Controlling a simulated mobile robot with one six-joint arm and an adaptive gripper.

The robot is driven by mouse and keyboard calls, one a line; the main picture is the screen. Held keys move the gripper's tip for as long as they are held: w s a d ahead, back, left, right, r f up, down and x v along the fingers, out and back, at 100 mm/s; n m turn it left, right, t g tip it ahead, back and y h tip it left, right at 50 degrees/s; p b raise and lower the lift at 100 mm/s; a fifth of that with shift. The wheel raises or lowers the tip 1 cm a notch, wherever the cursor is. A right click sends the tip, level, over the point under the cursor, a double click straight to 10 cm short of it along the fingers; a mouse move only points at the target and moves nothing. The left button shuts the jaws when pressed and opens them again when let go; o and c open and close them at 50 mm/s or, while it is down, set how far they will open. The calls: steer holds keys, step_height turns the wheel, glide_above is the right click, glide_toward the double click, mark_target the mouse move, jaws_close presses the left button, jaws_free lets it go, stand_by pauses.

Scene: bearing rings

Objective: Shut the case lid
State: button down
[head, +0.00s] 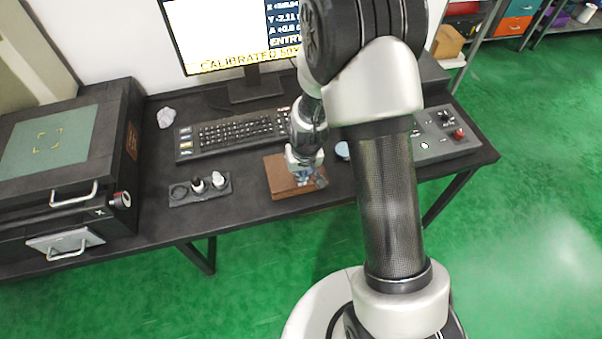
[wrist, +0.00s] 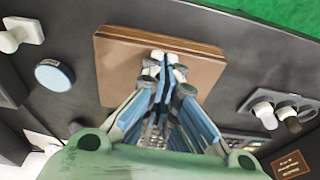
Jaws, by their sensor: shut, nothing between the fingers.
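The brown wooden case (head: 280,182) lies on the dark bench in front of the keyboard. It also shows in the wrist view (wrist: 120,72), where its top is a flat brown panel with a thin layered edge along one side. The lid appears to lie flat on the case; I cannot tell whether a small gap is left. My gripper (head: 304,179) is over the case with its fingers pointing down. In the wrist view my gripper (wrist: 165,62) is shut and empty, its tips at or just above the brown top. Contact is not clear.
A keyboard (head: 238,134) and monitor (head: 230,38) stand behind. A dark tray (head: 182,198) with small parts is to the left. A round blue-topped tin (wrist: 54,75) and a control panel (head: 432,148) are to the right in the head view. A machine (head: 55,165) fills the left end.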

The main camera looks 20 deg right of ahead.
steer(key=shift+r, duration=0.15)
steer(key=shift+r+p, duration=0.4)
steer(key=r+p, duration=0.2)
steer(key=shift+w+d+r, duration=0.1)
steer(key=shift+w+r, duration=0.1)
steer(key=shift+r, duration=0.2)
steer(key=s+r, duration=0.3)
steer(key=s, duration=0.7)
step_height(320, 180, up, 16)
steer(key=s+t, duration=0.1)
steer(key=s, duration=0.2)
steer(key=s+r+t, duration=0.1)
steer(key=s+r, duration=1)
steer(key=s, duration=0.1)
steer(key=shift+r+p, duration=0.25)
steer(key=shift+p, duration=0.2)
